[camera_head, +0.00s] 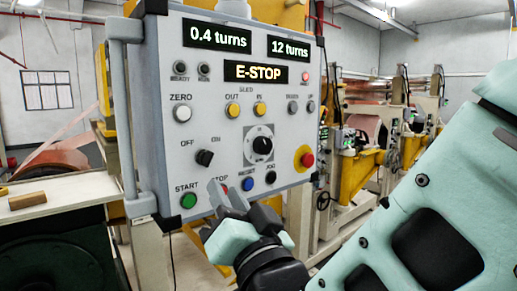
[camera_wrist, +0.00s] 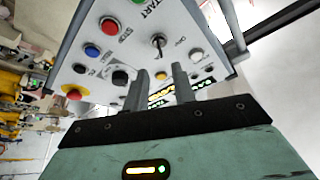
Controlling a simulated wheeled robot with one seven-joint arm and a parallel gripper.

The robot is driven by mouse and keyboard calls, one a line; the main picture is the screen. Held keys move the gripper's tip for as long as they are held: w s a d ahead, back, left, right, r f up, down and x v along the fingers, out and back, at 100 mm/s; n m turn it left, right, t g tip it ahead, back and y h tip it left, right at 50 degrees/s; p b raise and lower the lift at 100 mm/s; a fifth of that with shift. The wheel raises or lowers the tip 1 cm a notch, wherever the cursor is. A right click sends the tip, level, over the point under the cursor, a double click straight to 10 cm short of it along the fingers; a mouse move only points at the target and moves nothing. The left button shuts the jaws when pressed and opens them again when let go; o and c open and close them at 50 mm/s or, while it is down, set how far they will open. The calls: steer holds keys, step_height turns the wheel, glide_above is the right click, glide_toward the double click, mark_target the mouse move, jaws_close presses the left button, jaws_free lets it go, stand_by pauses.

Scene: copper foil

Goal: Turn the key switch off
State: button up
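The key switch (camera_head: 204,158) is a small black knob below the OFF and ON labels on the grey control panel (camera_head: 222,133). In the head view it looks turned sideways, its end toward the right. It also shows in the wrist view (camera_wrist: 158,42), beyond my fingertips and apart from them. My gripper (camera_head: 226,189) is in front of the panel's lower part, below and right of the key switch. It partly hides the stop button. In the wrist view the two fingers of my gripper (camera_wrist: 161,74) stand apart with nothing between them.
Near the key are the green start button (camera_head: 188,200), a blue button (camera_head: 247,184), a black dial (camera_head: 262,146) and a red emergency button (camera_head: 307,160) on yellow. A grey rail (camera_head: 122,120) runs down the panel's left side. The displays include "E-STOP" (camera_head: 255,72).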

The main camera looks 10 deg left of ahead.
mark_target(210, 162)
steer(key=p+x, duration=0.3)
steer(key=x, duration=0.5)
steer(key=shift+s+r+p, duration=0.1)
steer(key=shift+r+p, duration=0.1)
steer(key=shift+p, duration=0.2)
steer(key=shift+w+a, duration=0.45)
steer(key=shift+w, duration=0.15)
steer(key=shift+c, duration=0.3)
jaws_close()
